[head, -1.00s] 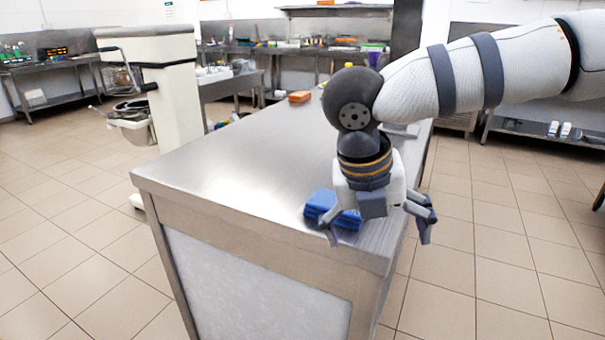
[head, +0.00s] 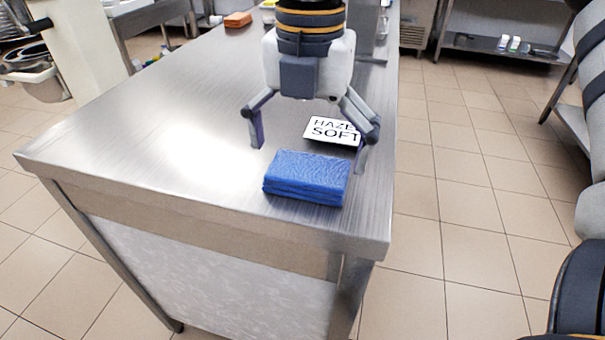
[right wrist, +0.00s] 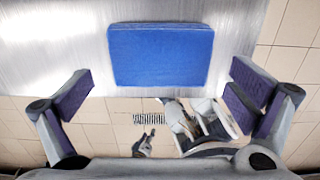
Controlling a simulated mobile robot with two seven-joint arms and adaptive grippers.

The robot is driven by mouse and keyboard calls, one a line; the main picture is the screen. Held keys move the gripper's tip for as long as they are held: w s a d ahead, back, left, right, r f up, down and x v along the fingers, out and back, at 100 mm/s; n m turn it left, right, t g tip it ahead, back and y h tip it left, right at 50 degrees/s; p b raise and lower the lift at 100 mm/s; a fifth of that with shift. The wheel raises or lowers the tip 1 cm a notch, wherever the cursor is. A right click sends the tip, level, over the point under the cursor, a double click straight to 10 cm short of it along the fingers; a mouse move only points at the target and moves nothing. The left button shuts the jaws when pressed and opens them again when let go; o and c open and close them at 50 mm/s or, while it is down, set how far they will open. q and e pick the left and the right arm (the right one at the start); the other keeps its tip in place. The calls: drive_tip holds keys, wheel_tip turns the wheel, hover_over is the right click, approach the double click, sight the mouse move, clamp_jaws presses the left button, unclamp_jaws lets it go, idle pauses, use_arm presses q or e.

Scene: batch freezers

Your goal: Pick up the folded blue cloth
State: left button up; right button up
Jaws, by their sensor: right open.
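The folded blue cloth (head: 307,178) lies flat on the steel table, close to its near right corner. It is a thick rectangular stack of layers. It also shows in the right wrist view (right wrist: 160,54), at the top middle near the table edge. My right gripper (head: 310,148) is open and empty, pointing down, above and slightly behind the cloth in the head view. Its fingers are spread wider than the cloth in the right wrist view (right wrist: 160,92). No contact with the cloth shows. My left gripper is not recognisable in either view.
An orange block (head: 238,19) sits at the far end. The table's left part is clear. Its near and right edges drop to the tiled floor.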

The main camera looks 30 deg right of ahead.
sight(307, 168)
wheel_tip(307, 168, down, 4)
drive_tip(key=shift+w+d+r+b, duration=0.1)
drive_tip(key=shift+w+b, duration=0.05)
drive_tip(key=shift+b, duration=0.2)
drive_tip(key=shift+r, duration=0.2)
use_arm(q)
drive_tip(key=shift+s+f, duration=0.55)
drive_tip(key=shift+f, duration=0.05)
use_arm(e)
drive_tip(key=c, duration=0.9)
drive_tip(key=shift+o, duration=0.2)
drive_tip(key=shift+r, duration=0.15)
